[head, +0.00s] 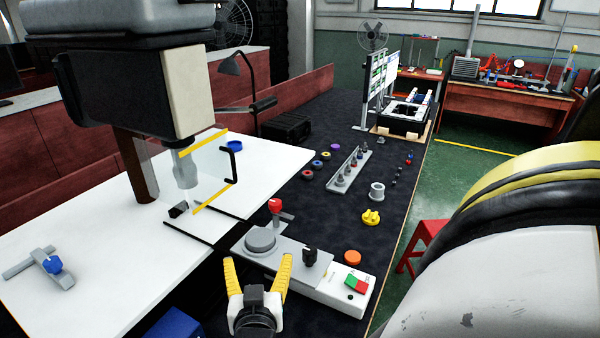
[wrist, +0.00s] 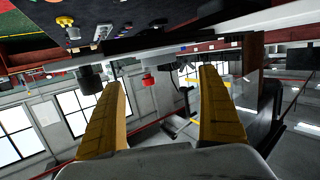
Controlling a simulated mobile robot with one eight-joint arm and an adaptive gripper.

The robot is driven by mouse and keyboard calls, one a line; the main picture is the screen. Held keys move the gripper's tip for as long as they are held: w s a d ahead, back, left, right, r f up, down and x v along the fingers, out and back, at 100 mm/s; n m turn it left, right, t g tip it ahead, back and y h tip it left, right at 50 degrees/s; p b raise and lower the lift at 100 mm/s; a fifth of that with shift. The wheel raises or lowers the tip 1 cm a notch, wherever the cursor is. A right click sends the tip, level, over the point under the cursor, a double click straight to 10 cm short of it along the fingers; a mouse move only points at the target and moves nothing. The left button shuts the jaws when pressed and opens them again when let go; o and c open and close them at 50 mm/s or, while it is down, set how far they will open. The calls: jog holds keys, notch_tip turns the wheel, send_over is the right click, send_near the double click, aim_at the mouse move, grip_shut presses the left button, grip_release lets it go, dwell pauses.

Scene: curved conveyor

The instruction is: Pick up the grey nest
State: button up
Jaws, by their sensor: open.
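A short grey hollow cylinder (head: 377,191) stands upright on the dark bench top, right of centre in the head view. It best matches the grey nest. A long grey tray (head: 351,166) with several pegs lies just behind and left of it. My gripper (head: 258,258) is in the front of the head view, its two yellow fingers spread apart with nothing held. It is well in front and left of the grey cylinder, by the grey control unit. In the wrist view my gripper (wrist: 163,78) is open and empty.
A yellow knobbed part (head: 371,217) and an orange disc (head: 352,257) lie in front of the grey cylinder. The grey control unit (head: 315,281) with red and green buttons stands near my gripper. A press (head: 130,80) is at left. Bare bench surrounds the small parts.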

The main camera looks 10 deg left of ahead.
aim_at(260, 238)
jog(key=x, duration=0.4)
jog(key=shift+w+f+b, duration=0.2)
jog(key=shift+w+b, duration=0.15)
jog(key=shift+b, duration=0.05)
jog(key=b+x, duration=0.1)
jog(key=x, duration=0.3)
jog(key=shift+f+b, duration=0.1)
jog(key=shift+b, duration=0.25)
jog(key=shift+w+a, duration=0.2)
jog(key=shift+w, duration=0.3)
jog(key=c, duration=1.3)
